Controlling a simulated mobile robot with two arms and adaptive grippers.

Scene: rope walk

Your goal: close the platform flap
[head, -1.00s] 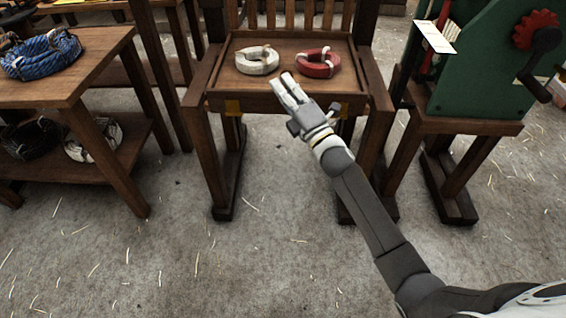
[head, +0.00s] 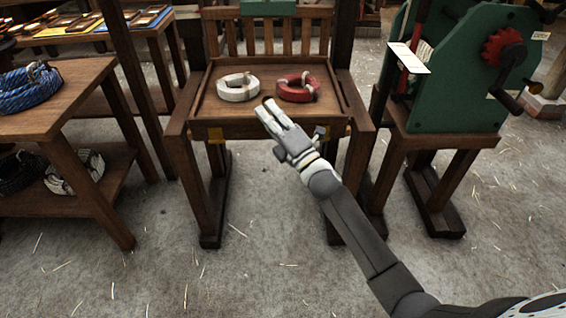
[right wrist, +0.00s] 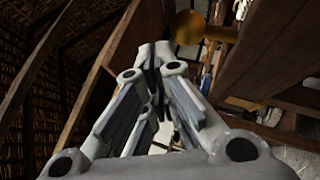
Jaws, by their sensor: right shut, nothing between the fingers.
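The wooden platform (head: 266,108) stands ahead with its slatted back at the far side. A front board (head: 250,129) with a yellow metal fitting (head: 216,135) runs along its near edge; I take this board for the flap, but its exact position is hard to tell. My right gripper (head: 267,102) is shut and empty, its fingertips overlapping the front edge in the picture; contact cannot be told. In the right wrist view the closed fingers (right wrist: 156,55) point up between dark wooden beams, near a rounded yellow metal part (right wrist: 188,27). My left gripper is not in view.
A white coil (head: 237,88) and a red coil (head: 298,88) lie on the platform. A table (head: 84,82) with blue rope (head: 27,88) stands left. A green crank machine (head: 462,85) stands right on a wooden stand (head: 432,143). The floor in front is clear.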

